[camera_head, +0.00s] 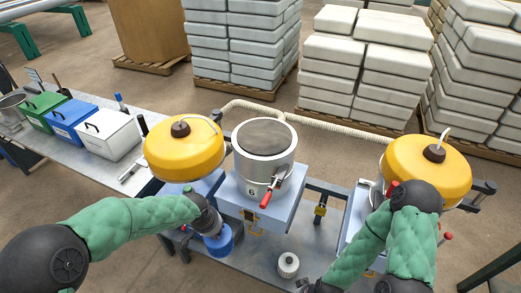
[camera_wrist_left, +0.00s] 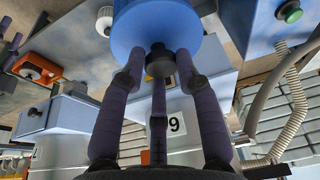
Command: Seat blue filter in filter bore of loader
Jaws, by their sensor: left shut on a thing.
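The blue filter (camera_head: 219,243) is a round blue piece hanging at my left gripper (camera_head: 212,226), over the front edge of the bench. In the left wrist view the three dark fingers of the gripper (camera_wrist_left: 158,70) are shut on the black knob under the filter's blue disc (camera_wrist_left: 150,22). A grey loader drum (camera_head: 264,165) marked 6 stands open-topped in the middle on a light blue base. Loaders with yellow domes stand at left (camera_head: 185,150) and right (camera_head: 425,170). I cannot make out the filter bore. My right gripper (camera_head: 308,285) is partly cut off at the bottom edge; its jaws are unclear.
A white round piece with a dark knob (camera_head: 288,264) stands on the grey bench (camera_head: 255,264), right of the held filter. Green, blue and white boxes (camera_head: 110,137) stand on the left table. A ribbed hose (camera_head: 325,122) runs behind the loaders.

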